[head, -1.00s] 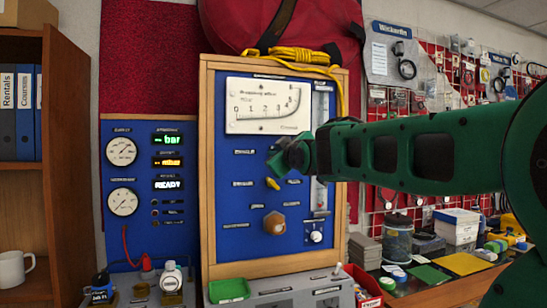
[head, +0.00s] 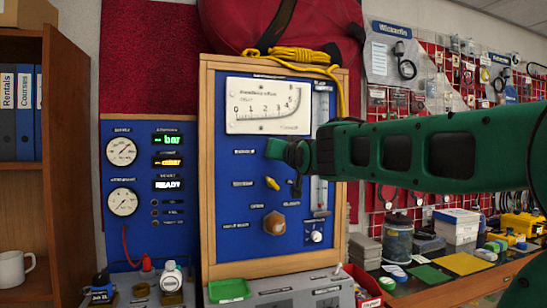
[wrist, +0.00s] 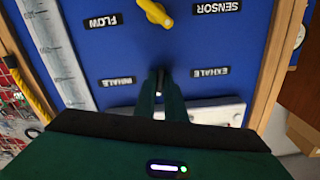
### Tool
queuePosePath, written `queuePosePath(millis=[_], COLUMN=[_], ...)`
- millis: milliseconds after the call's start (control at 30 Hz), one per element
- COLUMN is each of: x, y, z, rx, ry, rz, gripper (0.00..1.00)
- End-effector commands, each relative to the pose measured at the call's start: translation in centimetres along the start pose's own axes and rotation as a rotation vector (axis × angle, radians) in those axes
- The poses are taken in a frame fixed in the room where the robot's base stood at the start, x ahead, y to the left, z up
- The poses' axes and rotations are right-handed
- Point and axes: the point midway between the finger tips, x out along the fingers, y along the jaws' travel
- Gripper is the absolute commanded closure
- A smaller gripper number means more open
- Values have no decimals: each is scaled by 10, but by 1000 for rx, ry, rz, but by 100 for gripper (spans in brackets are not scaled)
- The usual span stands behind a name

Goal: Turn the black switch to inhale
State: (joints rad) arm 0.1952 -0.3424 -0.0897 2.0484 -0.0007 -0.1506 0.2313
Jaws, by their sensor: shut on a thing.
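The black switch (wrist: 160,76) shows only as a small dark part between my fingertips in the wrist view. It sits on the blue panel between the INHALE label (wrist: 118,82) and the EXHALE label (wrist: 210,72), both upside down there. My gripper (wrist: 160,88) is shut on it, and its fingers hide most of it, so its exact pointing is hard to tell. In the head view, my gripper (head: 274,149) is against the upper middle of the blue panel (head: 240,205), below the large gauge, and covers the switch.
A yellow switch (head: 272,183) and a brown knob (head: 274,223) are below my gripper. The large white gauge (head: 267,103) is above. A clear vertical tube (head: 320,150) is at the panel's right, behind my arm. A wooden frame (head: 208,170) borders the panel.

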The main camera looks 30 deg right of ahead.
Motion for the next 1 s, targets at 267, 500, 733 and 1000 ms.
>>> queuePosePath(millis=[267, 500, 733, 1000], x=[0, 0, 0, 0], y=[0, 0, 0, 0], z=[5, 6, 6, 7], rx=[247, 411, 504, 542], ry=[-11, -12, -13, -14], rz=[1, 2, 3, 4], gripper=[100, 100, 100, 100])
